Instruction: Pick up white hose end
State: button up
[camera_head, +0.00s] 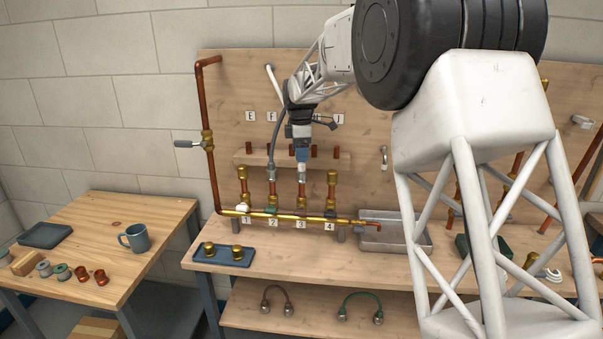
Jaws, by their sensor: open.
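My gripper (302,158) points down in front of the wooden back panel, over the brass-and-copper riser above label 3. Its jaws are open. A metal fitting (302,175) sits at the top of that riser, just under the jaws; I cannot tell whether they touch it. A white tube (272,77) shows on the panel left of my arm, its lower part hidden behind the wrist. White curved pieces (548,277) lie on the bench at the right, partly behind my own body. I cannot tell which of these is the white hose end.
A grey hose (275,140) runs down to the riser at label 2. The brass manifold (285,215) crosses below. A metal tray (370,232) and blue tray (224,256) sit on the bench. Brown (277,291) and green (360,296) hoses lie on the lower shelf.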

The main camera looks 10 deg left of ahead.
aim_at(302, 170)
jog(key=shift+f, duration=1.25)
jog(key=shift+d+f, duration=0.2)
jog(key=shift+f, duration=2.45)
jog(key=c, duration=1)
jog(key=shift+o, duration=0.2)
jog(key=shift+r, duration=0.1)
